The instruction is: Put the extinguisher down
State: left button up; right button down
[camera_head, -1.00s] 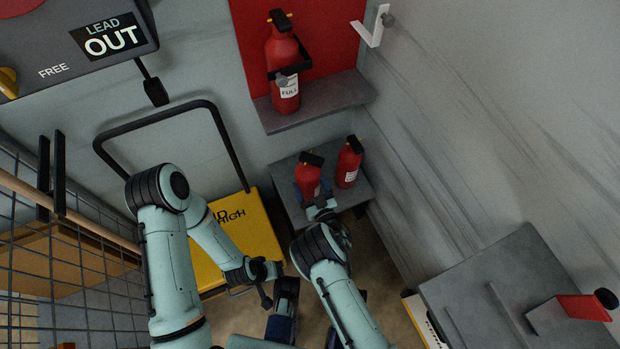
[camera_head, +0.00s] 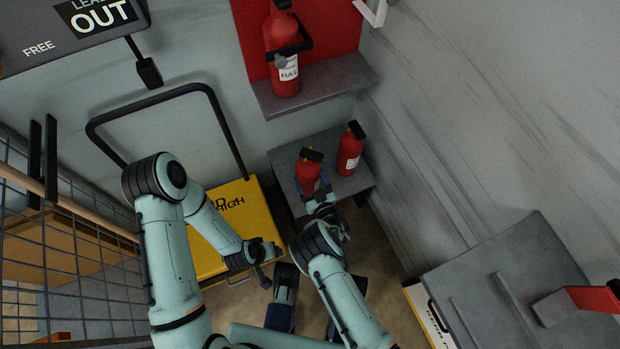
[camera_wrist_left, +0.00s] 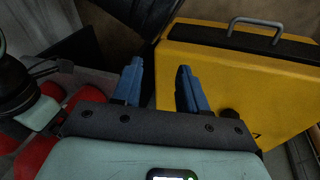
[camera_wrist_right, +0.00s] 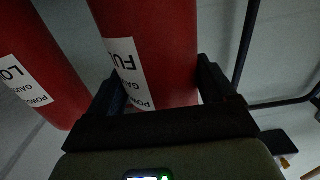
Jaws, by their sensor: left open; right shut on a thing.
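My right gripper (camera_head: 322,196) is shut around a red extinguisher (camera_head: 307,173) with a black top. The extinguisher is upright or nearly so, over the left part of a low grey shelf (camera_head: 286,187). I cannot tell whether its base touches the shelf. In the right wrist view the held extinguisher (camera_wrist_right: 165,40) shows a label starting "FU". A second extinguisher (camera_head: 350,152), whose label starts "LO" in the right wrist view (camera_wrist_right: 65,85), stands on the shelf's right side, apart from it. My left gripper (camera_wrist_left: 158,82) is open and empty near a yellow case.
A third extinguisher (camera_head: 282,45) marked "FULL" stands on an upper ledge (camera_head: 325,85) against a red panel (camera_head: 340,25). A yellow case (camera_head: 215,262) and black rail (camera_head: 150,97) lie left. A grey cabinet (camera_head: 490,265) stands right, a mesh fence (camera_head: 70,270) far left.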

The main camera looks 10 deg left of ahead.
jog(key=shift+c, duration=1.2)
grip_release()
jog(key=shift+f, duration=0.15)
jog(key=shift+o, duration=1.2)
jog(key=shift+r, duration=0.2)
pick_arm(q)
jog(key=s+d+r+g+h+p, duration=0.1)
jog(key=s+d+r+p, duration=0.1)
jog(key=s+r+p, duration=0.1)
jog(key=shift+s+d+r+m+g+p, duration=0.3)
jog(key=shift+s+d+r+g+p, duration=0.15)
jog(key=shift+s, duration=0.85)
pick_arm(e)
jog(key=v, duration=1.2)
